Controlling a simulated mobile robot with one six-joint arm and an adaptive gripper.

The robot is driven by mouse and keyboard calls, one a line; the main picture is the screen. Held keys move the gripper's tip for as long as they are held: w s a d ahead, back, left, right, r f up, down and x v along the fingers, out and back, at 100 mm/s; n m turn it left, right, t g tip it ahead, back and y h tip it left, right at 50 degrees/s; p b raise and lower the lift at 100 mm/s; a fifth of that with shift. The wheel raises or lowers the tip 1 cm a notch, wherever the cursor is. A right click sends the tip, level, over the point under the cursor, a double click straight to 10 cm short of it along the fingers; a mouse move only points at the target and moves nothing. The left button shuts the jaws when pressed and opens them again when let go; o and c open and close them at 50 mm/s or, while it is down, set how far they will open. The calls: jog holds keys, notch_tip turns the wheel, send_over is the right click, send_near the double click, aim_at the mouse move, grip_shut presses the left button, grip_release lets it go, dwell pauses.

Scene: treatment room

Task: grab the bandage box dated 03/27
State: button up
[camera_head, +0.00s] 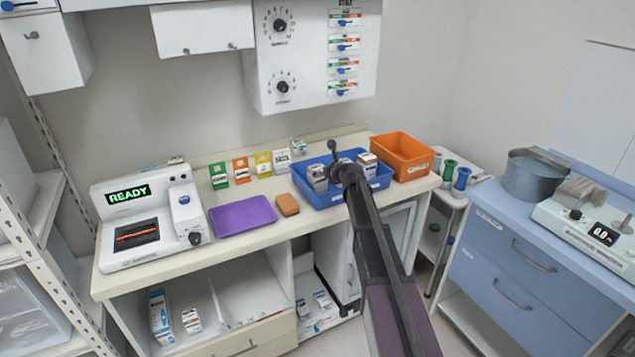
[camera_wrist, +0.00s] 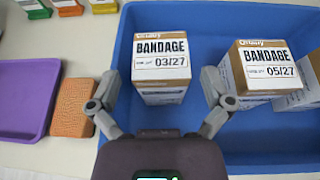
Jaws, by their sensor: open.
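The bandage box dated 03/27 (camera_wrist: 161,68) stands in the blue tray (camera_wrist: 215,125), brown and white with its label readable in the wrist view. My gripper (camera_wrist: 161,92) is open, its two fingers on either side of the near part of this box in the picture; I cannot tell whether they touch it. A second bandage box, dated 05/27 (camera_wrist: 262,70), is to the right in the same tray, with another box partly behind it. In the head view my gripper (camera_head: 340,163) is over the blue tray (camera_head: 345,197) and hides part of its contents.
A purple tray (camera_head: 243,216) and a brown sponge-like block (camera_head: 288,204) lie left of the blue tray. An orange bin (camera_head: 402,156) stands right of it. Several small colored boxes line the wall behind. A machine reading READY (camera_head: 150,228) is at the counter's left end.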

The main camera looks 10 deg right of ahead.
aim_at(317, 168)
jog(key=shift+b+x, duration=0.6)
jog(key=shift+x, duration=1.35)
jog(key=c, duration=1)
jog(key=shift+o, duration=0.2)
jog(key=shift+r, duration=0.15)
notch_tip(317, 168, up, 10)
jog(key=p, duration=1)
